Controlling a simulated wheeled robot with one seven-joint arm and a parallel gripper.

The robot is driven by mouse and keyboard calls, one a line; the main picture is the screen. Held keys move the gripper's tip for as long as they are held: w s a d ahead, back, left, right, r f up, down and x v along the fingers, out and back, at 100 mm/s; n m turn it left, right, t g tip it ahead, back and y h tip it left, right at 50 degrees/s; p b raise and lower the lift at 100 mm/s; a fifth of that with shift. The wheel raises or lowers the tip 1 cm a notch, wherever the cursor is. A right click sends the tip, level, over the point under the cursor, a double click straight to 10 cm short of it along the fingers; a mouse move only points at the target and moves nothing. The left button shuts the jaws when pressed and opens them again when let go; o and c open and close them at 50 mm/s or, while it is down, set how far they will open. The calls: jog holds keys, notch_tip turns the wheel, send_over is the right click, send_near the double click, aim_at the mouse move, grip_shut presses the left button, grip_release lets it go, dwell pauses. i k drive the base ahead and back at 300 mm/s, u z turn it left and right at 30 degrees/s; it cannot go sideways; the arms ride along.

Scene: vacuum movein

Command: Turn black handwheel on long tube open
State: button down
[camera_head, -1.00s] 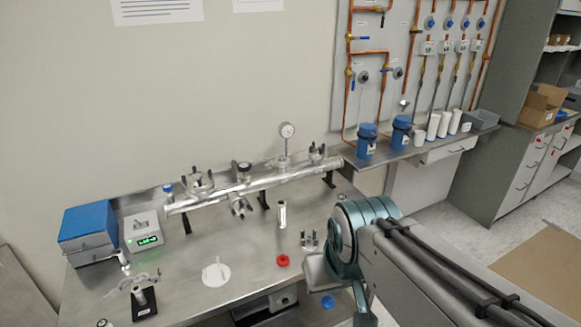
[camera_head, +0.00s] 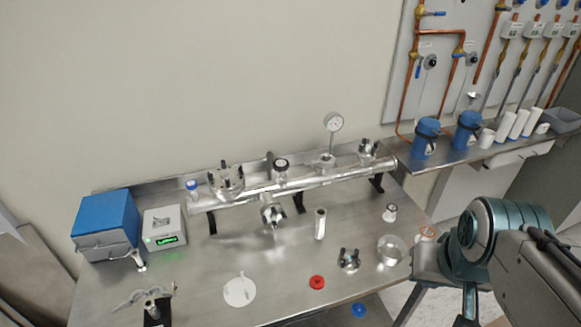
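The long tube (camera_head: 250,195) is a shiny metal pipe lying across the back of the steel bench, raised on black supports. A small round black handwheel (camera_head: 281,164) stands on top of it near the middle. Its turn position is too small to tell. My arm is at the right edge, with its teal joint over the bench's right end, well apart from the handwheel. My gripper's fingers are not visible.
On the tube are a dial gauge (camera_head: 333,122) and a blue knob (camera_head: 191,185). A blue box (camera_head: 106,220) and a green-display device (camera_head: 164,229) stand left.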

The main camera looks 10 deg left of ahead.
aim_at(278, 165)
jog(key=u, duration=0.45)
jog(key=i, duration=0.6)
jog(key=u, duration=0.6)
jog(key=k, duration=0.5)
jog(key=u, duration=1.7)
jog(key=k, duration=0.8)
jog(key=z, duration=1.3)
jog(key=i, duration=0.95)
jog(key=z, duration=0.05)
